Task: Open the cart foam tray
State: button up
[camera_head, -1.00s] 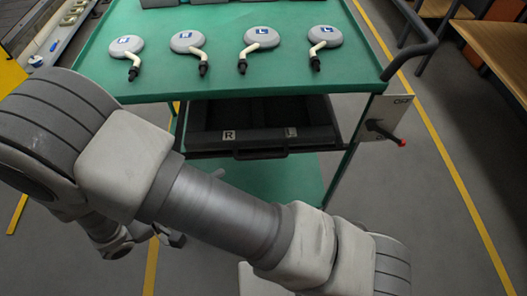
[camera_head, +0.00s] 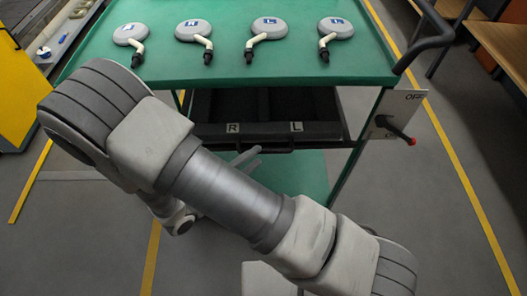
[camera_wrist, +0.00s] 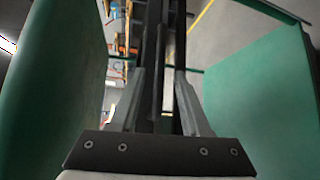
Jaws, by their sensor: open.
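The cart foam tray (camera_head: 268,132) is a dark tray under the green top of the cart (camera_head: 225,72). Its front carries the marks R and L, and its dark inside shows behind that edge. A dark bar handle (camera_head: 275,150) runs along the front. My gripper (camera_head: 246,157) shows as grey fingers just below the left part of the tray front, partly behind my arm. In the wrist view my gripper (camera_wrist: 158,72) is open, its fingers on either side of the dark tray edge (camera_wrist: 153,50). I cannot tell whether they touch it.
Several round grey pieces (camera_head: 270,28) with bent stems lie on the cart top. A plate (camera_head: 395,112) with a red-tipped lever and a black push handle (camera_head: 430,40) are on the cart's right. Wooden benches (camera_head: 497,43) stand far right. The right floor is clear.

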aim_at(264, 151)
jog(key=shift+x, duration=2.2)
jog(key=shift+c, duration=0.4)
grip_shut()
